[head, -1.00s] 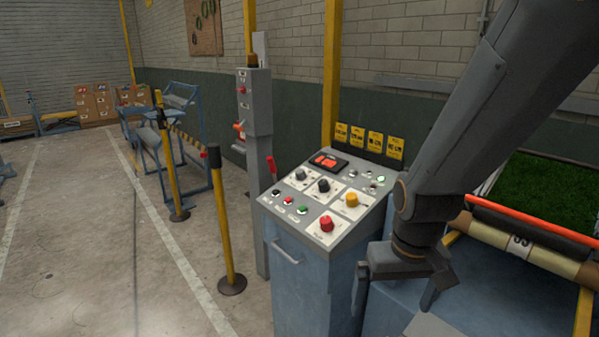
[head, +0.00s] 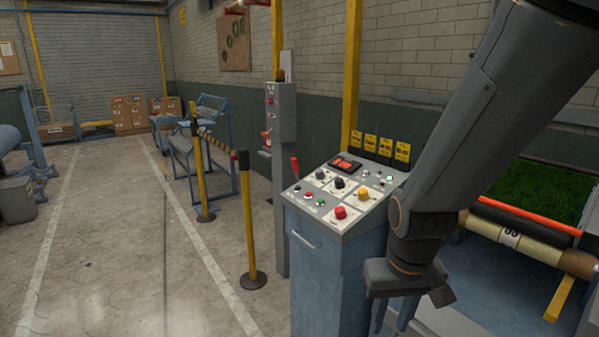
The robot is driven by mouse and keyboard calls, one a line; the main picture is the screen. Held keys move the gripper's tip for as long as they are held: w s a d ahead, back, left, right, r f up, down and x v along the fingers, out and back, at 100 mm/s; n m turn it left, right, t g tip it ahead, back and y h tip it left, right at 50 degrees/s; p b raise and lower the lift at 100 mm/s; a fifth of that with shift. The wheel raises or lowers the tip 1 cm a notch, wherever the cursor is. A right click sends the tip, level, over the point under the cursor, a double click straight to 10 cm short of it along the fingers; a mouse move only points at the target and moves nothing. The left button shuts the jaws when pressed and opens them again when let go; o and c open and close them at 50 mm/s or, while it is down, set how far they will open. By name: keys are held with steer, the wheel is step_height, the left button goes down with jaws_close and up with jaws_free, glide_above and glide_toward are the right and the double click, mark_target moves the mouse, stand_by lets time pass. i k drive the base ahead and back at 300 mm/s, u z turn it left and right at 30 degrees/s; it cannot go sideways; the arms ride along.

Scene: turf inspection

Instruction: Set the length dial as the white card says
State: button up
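A sloped control panel (head: 312,212) stands on a blue cabinet. It carries a grey knob (head: 321,173), a dark knob (head: 339,182), a yellow knob (head: 363,194) and a red knob (head: 340,212) on white plates. The lettering is too small to read, so I cannot tell which is the length dial. I cannot pick out the white card with certainty. My gripper (head: 395,314) hangs in front and right of the panel, pointing down. Its fingers look apart, with nothing seen between them. It is clear of the knobs.
Yellow cards (head: 386,147) stand along the panel's back edge. A red-handled lever (head: 295,168) is at its left. A roll (head: 530,246) with a white tag and green turf (head: 540,188) lie at right. A yellow-and-black post (head: 248,220) stands left. Open floor (head: 120,240) is farther left.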

mark_target(319, 173)
steer(key=u, duration=1.25)
steer(key=i, duration=1.05)
steer(key=z, duration=1.35)
